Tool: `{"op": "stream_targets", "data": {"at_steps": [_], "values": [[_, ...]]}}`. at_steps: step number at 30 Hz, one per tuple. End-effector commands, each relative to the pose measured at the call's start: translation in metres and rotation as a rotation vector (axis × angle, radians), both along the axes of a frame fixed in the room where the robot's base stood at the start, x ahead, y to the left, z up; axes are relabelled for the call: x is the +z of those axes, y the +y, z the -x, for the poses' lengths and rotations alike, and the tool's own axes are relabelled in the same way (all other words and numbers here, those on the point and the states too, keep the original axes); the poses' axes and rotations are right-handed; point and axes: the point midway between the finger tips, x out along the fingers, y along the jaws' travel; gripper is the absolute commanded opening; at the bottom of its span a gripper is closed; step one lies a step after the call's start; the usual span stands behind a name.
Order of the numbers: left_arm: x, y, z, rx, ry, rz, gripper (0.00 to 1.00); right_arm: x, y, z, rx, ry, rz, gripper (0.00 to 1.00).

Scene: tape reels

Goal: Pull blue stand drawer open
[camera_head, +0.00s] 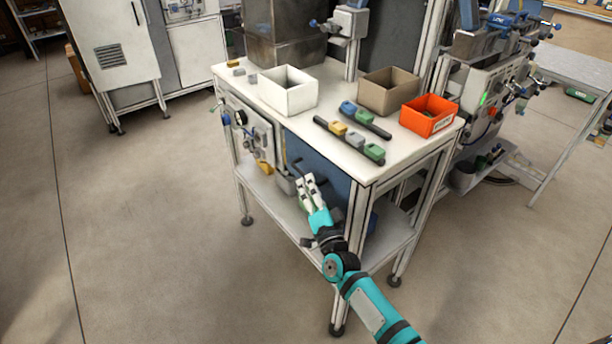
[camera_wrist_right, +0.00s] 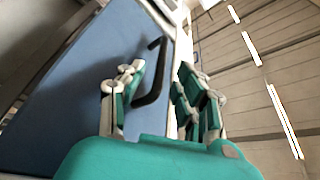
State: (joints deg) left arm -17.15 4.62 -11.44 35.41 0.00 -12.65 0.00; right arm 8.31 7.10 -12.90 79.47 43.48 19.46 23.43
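The blue drawer front (camera_head: 328,172) is set under the top of the white stand (camera_head: 350,168) in the head view. It also fills the left of the right wrist view (camera_wrist_right: 70,100) as a flat blue panel. A black bar handle (camera_wrist_right: 152,85) stands out from it. My right gripper (camera_head: 306,184) is in front of the drawer. In the wrist view my right gripper (camera_wrist_right: 163,82) has its fingers apart, with the handle showing between them. I see no finger clearly touching the handle. My left gripper is in neither view.
On the stand top are a white bin (camera_head: 288,98), a brown bin (camera_head: 388,92), an orange bin (camera_head: 428,118) and small coloured blocks on black rails. A lower shelf (camera_head: 280,205) and the stand's legs are close to my right arm. The floor at left is clear.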

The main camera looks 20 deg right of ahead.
Motion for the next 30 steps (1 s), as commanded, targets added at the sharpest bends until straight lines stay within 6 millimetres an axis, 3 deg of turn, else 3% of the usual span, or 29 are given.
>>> {"op": "stream_targets", "data": {"at_steps": [7, 19, 27, 30], "values": [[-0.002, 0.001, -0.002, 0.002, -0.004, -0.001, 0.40, 0.006, 0.001, -0.033, 0.001, 0.001, -0.001, 0.34], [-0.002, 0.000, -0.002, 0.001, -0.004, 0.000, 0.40, 0.008, 0.001, -0.040, 0.001, 0.001, -0.001, 0.34], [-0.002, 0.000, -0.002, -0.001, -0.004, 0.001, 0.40, 0.008, 0.000, -0.040, 0.001, 0.001, -0.001, 0.00], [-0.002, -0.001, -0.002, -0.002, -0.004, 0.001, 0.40, 0.008, 0.000, -0.040, 0.000, 0.001, 0.000, 0.00]]}}
